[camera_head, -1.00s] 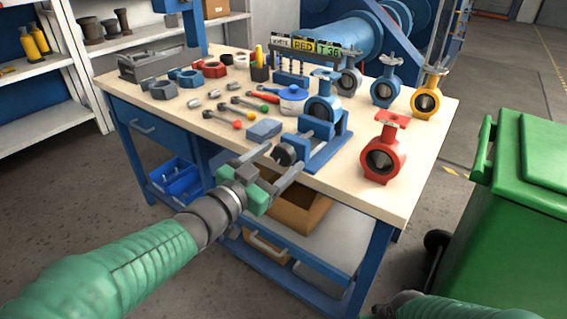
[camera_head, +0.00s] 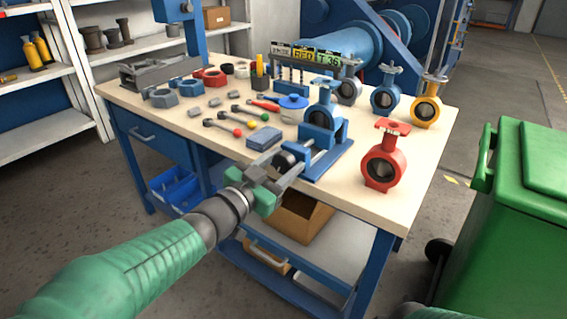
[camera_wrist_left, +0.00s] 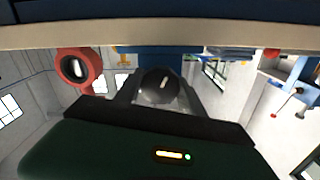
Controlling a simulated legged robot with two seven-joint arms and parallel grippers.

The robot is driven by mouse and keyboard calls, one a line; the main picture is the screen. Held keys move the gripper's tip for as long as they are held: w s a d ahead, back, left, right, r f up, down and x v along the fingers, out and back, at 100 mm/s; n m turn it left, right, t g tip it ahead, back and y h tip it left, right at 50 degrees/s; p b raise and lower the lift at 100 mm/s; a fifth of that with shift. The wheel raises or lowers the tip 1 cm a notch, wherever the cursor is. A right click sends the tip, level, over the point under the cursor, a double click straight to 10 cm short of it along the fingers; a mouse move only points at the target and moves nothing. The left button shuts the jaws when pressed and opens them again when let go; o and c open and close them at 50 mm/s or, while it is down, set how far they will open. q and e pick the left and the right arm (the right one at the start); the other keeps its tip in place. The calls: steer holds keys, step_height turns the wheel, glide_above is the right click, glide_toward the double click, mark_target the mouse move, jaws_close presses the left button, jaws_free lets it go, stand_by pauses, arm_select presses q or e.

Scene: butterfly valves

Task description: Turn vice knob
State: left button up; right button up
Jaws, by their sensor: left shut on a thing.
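The blue vice (camera_head: 327,163) stands at the front edge of the workbench, with a blue butterfly valve (camera_head: 324,110) upright in it. Its dark round knob (camera_head: 289,158) faces me and is partly hidden by my fingers. My left gripper (camera_head: 291,162) reaches in from the lower left and is shut on the knob, one finger on each side. In the left wrist view, the dark knob (camera_wrist_left: 160,85) shows between the grey fingers. My right gripper is not in view; only part of that arm shows at the bottom right.
A red valve (camera_head: 383,160) stands right of the vice, with blue (camera_head: 385,93) and yellow (camera_head: 427,105) valves behind. A blue-grey block (camera_head: 264,138) and several tools lie to the left. A green bin (camera_head: 520,220) stands at the right.

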arm_select(q)
steer(key=shift+m, duration=0.5)
steer(key=o, duration=1.4)
steer(key=shift+c, duration=0.2)
steer(key=p+v, duration=0.3)
steer(key=v, duration=1.4)
steer(key=shift+w, duration=0.1)
